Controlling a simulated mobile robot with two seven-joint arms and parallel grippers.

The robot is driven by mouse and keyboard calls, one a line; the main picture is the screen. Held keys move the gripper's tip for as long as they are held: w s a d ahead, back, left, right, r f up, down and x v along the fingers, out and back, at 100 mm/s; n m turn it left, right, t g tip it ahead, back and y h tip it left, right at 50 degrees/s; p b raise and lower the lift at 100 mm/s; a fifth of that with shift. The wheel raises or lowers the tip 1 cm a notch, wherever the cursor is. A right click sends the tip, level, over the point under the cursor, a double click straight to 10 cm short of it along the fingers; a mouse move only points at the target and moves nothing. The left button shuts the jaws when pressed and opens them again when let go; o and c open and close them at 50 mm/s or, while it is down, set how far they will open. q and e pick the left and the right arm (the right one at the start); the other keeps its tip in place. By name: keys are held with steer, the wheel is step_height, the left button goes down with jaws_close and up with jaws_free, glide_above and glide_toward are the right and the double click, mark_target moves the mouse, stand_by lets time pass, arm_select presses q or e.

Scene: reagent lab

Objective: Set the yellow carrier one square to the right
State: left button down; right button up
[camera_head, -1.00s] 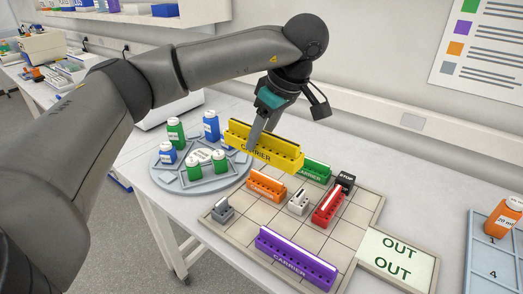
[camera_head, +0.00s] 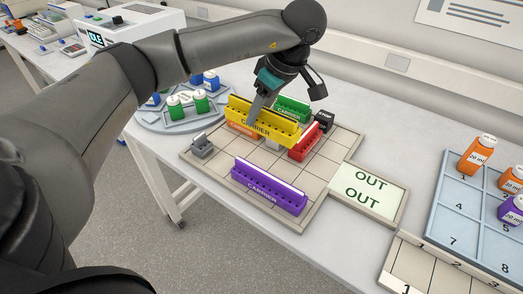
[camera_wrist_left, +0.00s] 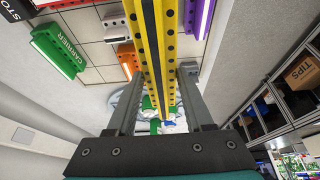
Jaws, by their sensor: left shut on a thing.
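The yellow carrier (camera_head: 262,122), a long bar with a row of holes, is held over the back part of the square-marked board (camera_head: 217,170). My left gripper (camera_head: 256,106) is shut on it; in the left wrist view the carrier (camera_wrist_left: 152,45) runs between the two fingers (camera_wrist_left: 158,88). In the head view it partly hides the orange carrier (camera_head: 240,132) and a white piece (camera_head: 272,145). It appears raised above the board; the gap under it is hard to judge. My right gripper is not in view.
Around it on the board are the green carrier (camera_head: 292,108), red carrier (camera_head: 304,143), dark STOP block (camera_head: 323,120), purple carrier (camera_head: 268,190) and a grey piece (camera_head: 202,149). A round bottle tray (camera_head: 160,121) is left; an OUT plate (camera_head: 368,190) adjoins right.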

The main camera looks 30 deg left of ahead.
mark_target(260, 129)
arm_select(q)
step_height(260, 129, down, 5)
steer(key=shift+f, duration=0.65)
steer(key=shift+f+b, duration=0.4)
steer(key=shift+f, duration=1.6)
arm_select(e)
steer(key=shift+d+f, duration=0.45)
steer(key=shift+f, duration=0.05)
arm_select(q)
steer(key=shift+f, duration=0.2)
steer(key=shift+c, duration=1.4)
jaws_free()
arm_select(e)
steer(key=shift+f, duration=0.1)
arm_select(q)
steer(key=shift+r, duration=0.15)
